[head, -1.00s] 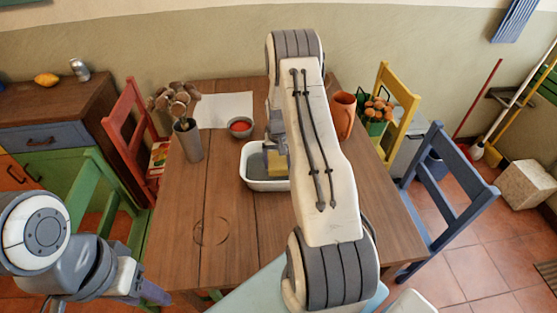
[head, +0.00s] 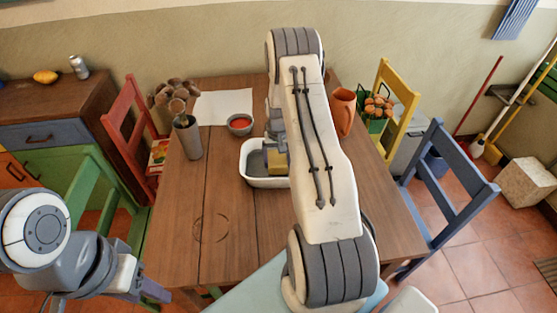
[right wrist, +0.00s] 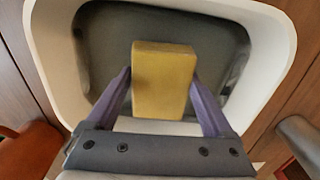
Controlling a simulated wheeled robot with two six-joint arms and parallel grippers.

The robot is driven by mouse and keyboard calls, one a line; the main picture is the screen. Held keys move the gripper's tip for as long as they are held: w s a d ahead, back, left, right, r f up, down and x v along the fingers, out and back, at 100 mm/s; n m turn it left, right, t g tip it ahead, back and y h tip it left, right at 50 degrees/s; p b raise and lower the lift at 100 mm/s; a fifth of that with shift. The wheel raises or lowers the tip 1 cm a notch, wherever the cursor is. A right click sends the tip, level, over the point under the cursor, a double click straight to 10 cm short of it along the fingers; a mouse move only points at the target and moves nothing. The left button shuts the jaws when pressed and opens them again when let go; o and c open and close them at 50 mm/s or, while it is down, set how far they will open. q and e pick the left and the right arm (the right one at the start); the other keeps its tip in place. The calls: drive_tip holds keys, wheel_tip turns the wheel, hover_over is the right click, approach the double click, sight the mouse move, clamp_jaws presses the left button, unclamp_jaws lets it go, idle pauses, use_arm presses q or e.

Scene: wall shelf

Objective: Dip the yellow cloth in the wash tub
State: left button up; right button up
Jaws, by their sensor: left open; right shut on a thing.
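The yellow cloth (right wrist: 164,78) looks like a thick yellow block. My right gripper (right wrist: 161,84) is shut on it, with a purple finger on each side. Both are over or inside the white wash tub (right wrist: 280,45), whose inside looks dark grey. I cannot tell how deep the cloth sits. In the head view the tub (head: 255,183) stands on the table, partly hidden by my right arm, and a part of the cloth (head: 279,164) shows inside its outline. My left gripper (head: 150,291) is open and empty at the lower left, away from the table top.
On the wooden table (head: 225,265) are a red-filled bowl (head: 240,124), a vase (head: 188,140) of dried stems, white paper (head: 222,107) and an orange jug (head: 342,108). Red (head: 124,135), green (head: 90,185), yellow (head: 400,115) and blue (head: 450,190) chairs surround it. The table's front left is clear.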

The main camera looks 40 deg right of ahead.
drive_tip(key=shift+f+b, duration=0.95)
drive_tip(key=shift+f, duration=0.45)
idle(0.4)
drive_tip(key=shift+s+f, duration=0.1)
drive_tip(key=shift+f, duration=0.05)
idle(1.1)
wheel_tip(320, 180, up, 13)
drive_tip(key=p, duration=0.9)
idle(1.3)
